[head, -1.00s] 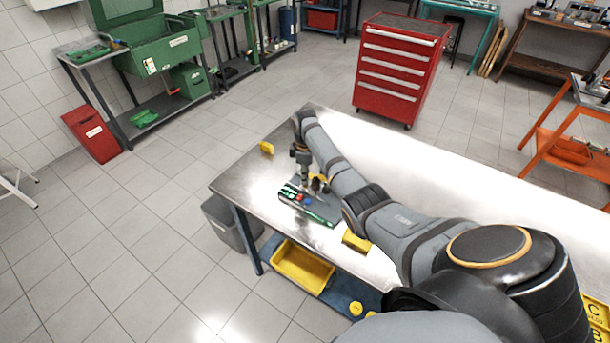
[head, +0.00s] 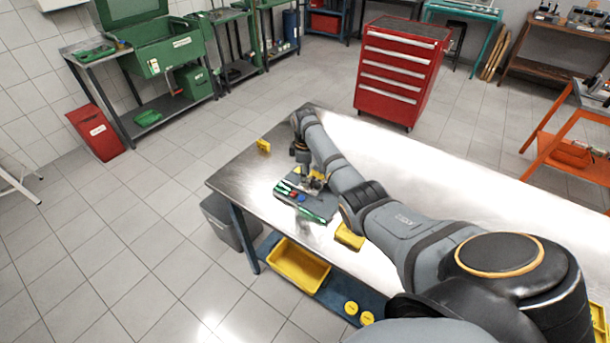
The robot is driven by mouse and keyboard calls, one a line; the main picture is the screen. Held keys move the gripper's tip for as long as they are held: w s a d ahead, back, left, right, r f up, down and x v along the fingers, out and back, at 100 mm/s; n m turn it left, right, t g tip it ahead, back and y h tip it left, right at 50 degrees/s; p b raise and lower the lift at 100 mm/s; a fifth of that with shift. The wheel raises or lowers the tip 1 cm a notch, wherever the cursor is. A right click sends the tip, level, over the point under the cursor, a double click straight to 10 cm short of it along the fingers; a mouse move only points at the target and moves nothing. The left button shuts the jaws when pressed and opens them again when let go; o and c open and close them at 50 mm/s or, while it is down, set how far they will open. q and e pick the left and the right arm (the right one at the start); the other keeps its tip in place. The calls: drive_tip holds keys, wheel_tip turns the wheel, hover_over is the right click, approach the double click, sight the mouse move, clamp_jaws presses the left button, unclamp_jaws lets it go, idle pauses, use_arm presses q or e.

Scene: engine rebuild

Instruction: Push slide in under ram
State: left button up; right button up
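My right arm reaches across the steel workbench (head: 235,178), and its gripper (head: 311,181) points down at the grey mat (head: 321,203). The gripper is low over the mat's far part, among small dark and yellowish parts. It is too small to tell whether its fingers are open or touching anything. Small red and blue parts (head: 297,196) and a green strip (head: 312,215) lie on the mat beside the gripper. I cannot pick out the slide or the ram for certain; the gripper and arm may hide them. My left gripper is out of view.
A yellow block (head: 350,237) lies near the bench's front edge, close under my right arm. Another small yellow item (head: 263,145) lies at the far left edge. A yellow bin (head: 299,265) sits on the lower shelf. The bench's far side is clear.

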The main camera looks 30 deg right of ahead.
drive_tip(key=shift+s+d, duration=0.1)
drive_tip(key=shift+d, duration=0.05)
drive_tip(key=shift+r, duration=0.1)
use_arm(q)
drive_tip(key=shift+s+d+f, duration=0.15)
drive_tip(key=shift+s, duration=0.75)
use_arm(e)
wheel_tip(320, 180, up, 12)
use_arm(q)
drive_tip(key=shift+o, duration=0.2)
